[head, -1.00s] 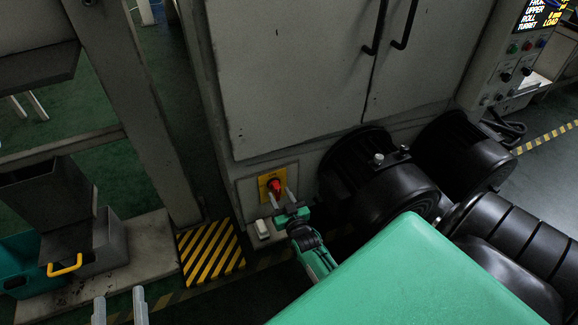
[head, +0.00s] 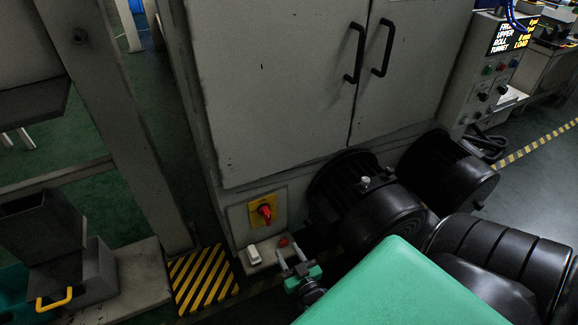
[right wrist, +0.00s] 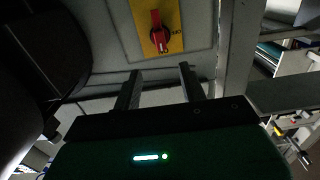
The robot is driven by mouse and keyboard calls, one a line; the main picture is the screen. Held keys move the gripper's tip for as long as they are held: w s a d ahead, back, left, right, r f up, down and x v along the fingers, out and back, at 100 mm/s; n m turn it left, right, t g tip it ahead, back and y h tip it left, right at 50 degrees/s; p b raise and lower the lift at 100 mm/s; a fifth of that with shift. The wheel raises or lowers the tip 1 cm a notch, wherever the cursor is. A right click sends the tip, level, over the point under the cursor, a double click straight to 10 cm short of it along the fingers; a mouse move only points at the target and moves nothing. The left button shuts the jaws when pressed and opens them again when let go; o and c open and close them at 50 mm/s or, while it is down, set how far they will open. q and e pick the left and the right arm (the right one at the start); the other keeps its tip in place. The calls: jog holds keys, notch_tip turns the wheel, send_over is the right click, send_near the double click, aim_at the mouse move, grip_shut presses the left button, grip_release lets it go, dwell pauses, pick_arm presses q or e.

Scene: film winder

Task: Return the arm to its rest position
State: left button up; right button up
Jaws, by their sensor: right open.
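My right gripper (head: 289,252) is open and empty, low in front of the grey machine cabinet (head: 275,95). It is below and to the right of a red rotary switch (head: 265,212) on a yellow plate (head: 255,220), apart from it. In the right wrist view, the two dark fingers (right wrist: 159,72) stand spread with nothing between them. The red switch (right wrist: 156,30) shows beyond their tips, its handle roughly upright there. My left gripper is not in view.
Black motors (head: 365,200) stand close to the right of my right gripper. A white box (head: 253,255) and a small red button (head: 283,242) sit below the switch. A yellow-black striped floor patch (head: 203,280) lies to the left. A lit screen (head: 512,35) is at upper right.

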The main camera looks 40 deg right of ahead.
dwell(0.6)
